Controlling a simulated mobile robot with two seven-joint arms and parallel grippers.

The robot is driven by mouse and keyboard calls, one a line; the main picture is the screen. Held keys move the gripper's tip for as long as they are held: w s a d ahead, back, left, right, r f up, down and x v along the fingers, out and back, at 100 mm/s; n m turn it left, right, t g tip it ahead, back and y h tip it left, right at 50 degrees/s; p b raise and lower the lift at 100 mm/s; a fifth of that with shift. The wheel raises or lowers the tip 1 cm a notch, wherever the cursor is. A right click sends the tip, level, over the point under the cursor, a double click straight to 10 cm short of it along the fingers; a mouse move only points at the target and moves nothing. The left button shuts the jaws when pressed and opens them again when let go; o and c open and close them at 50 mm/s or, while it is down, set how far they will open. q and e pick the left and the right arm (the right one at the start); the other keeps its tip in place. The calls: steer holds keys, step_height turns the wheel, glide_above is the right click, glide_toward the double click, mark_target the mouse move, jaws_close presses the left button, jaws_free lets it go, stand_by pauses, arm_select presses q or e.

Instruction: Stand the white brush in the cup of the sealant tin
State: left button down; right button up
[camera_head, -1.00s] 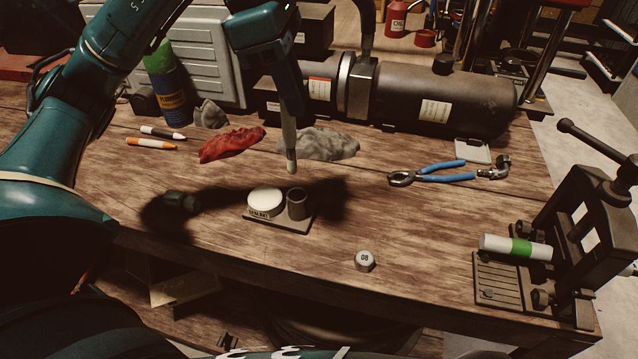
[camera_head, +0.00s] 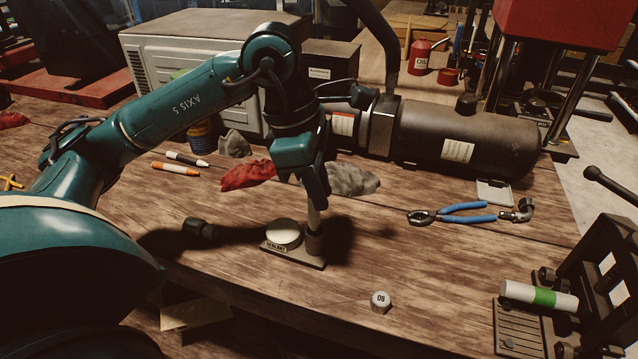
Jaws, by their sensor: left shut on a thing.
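The sealant tin (camera_head: 284,232), with a pale round top and a label, sits on a small dark base plate (camera_head: 305,262) near the table's front edge. Its dark upright cup (camera_head: 314,244) stands just right of the tin. My left gripper (camera_head: 313,198) is above the cup, pointing down and shut on the white brush (camera_head: 314,217). The brush is upright, and its lower end meets the cup's mouth. It looks to be at or inside the rim; how deep is hidden. My right gripper is not in view.
Red (camera_head: 248,175) and grey (camera_head: 352,180) rags lie behind the tin. Markers (camera_head: 176,168) lie to the left. Blue-handled pliers (camera_head: 464,213) and a small cap marked 08 (camera_head: 381,301) lie to the right. The crimper (camera_head: 590,280) stands at far right.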

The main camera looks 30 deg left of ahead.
arm_select(q)
steer(key=shift+f, duration=0.1)
steer(key=shift+f, duration=0.15)
steer(key=c, duration=1.4)
jaws_free()
steer(key=shift+o, duration=0.2)
steer(key=v, duration=1.2)
steer(key=shift+r, duration=0.3)
